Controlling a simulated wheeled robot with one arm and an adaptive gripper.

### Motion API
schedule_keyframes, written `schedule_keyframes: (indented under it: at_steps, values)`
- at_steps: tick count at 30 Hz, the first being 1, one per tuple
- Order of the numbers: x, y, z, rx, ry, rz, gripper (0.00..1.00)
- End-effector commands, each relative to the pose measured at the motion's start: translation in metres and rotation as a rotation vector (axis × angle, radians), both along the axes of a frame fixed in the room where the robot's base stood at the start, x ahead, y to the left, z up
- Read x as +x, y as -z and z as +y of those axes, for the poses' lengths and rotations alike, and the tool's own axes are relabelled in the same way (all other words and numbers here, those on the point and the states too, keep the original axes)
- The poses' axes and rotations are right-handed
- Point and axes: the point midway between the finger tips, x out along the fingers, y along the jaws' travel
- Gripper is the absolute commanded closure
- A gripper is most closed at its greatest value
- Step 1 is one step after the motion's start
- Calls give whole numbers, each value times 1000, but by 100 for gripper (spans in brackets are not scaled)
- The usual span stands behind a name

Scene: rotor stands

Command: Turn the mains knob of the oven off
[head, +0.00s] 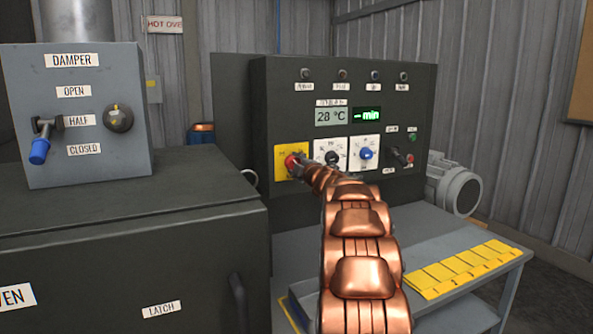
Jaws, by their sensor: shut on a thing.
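The mains knob (291,160) is red and sits on a yellow plate (283,150) at the lower left of the dark control panel (290,105). My gripper (298,166) is at the end of my copper-coloured arm, at the red knob, and is shut on it. The fingers and part of the knob overlap in this view, and my wrist covers the plate's lower right. The knob's exact pointer position is too small to tell.
A black knob (332,157) and a blue knob (366,153) on white plates sit just right of my gripper. A black lever (397,154) is further right. The displays read 28 °C and "--min". The grey damper box (80,155) stands left on the dark oven (130,250).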

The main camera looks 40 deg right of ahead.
Motion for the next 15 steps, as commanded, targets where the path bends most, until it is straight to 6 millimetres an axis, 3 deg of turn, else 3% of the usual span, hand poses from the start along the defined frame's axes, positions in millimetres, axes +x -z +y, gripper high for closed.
schedule_keyframes:
  at_steps: [15]
  values:
    - [0,3,-1,-171,1,64,86]
